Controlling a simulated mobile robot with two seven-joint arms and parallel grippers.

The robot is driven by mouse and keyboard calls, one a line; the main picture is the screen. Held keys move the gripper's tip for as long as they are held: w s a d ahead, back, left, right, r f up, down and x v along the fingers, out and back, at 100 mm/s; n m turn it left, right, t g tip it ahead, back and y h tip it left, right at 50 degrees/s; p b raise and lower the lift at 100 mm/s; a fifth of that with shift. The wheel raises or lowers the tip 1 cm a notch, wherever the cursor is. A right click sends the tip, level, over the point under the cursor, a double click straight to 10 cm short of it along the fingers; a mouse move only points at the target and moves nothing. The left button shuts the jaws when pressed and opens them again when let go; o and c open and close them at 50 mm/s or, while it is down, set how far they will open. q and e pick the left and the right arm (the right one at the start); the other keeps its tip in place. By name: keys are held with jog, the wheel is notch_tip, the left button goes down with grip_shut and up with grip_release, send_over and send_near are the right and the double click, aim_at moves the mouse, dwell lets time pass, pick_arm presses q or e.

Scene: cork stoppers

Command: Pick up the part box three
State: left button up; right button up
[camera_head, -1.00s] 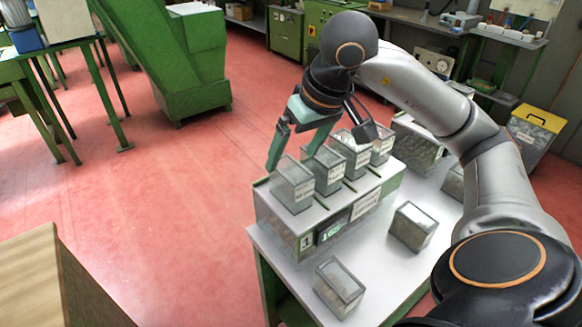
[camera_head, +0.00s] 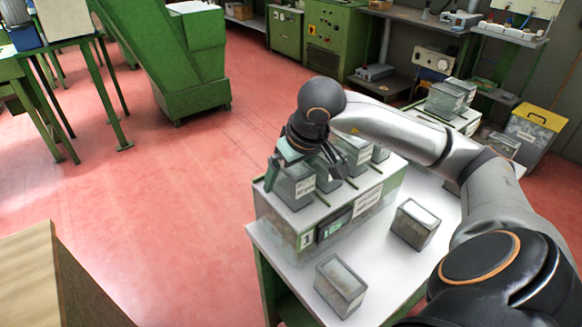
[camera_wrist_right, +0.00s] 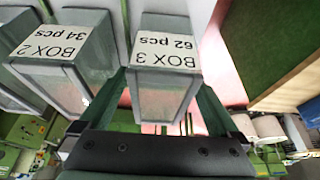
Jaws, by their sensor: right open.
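Part box three (camera_head: 294,195) is a small clear-grey box at the near end of a row on the scale-like stand (camera_head: 272,217). Its label, "BOX 3 62 pcs", reads upside down in the right wrist view (camera_wrist_right: 165,58). My right gripper (camera_head: 298,182) is open and lowered over this box. In the wrist view its green fingers lie one on each side of the box; whether they touch it I cannot tell. The gripper hides the top of the box in the head view. My left gripper is not in view.
Box 2 (camera_wrist_right: 65,58) stands close beside box three, beyond one finger. Two loose boxes (camera_head: 414,224) (camera_head: 340,286) stand on the white table (camera_head: 385,262). More boxes stand farther along the row and at the back. A wooden surface (camera_head: 35,275) is at lower left.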

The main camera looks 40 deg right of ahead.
jog(key=shift+w+f, duration=0.1)
jog(key=shift+f, duration=0.15)
jog(key=c, duration=1.5)
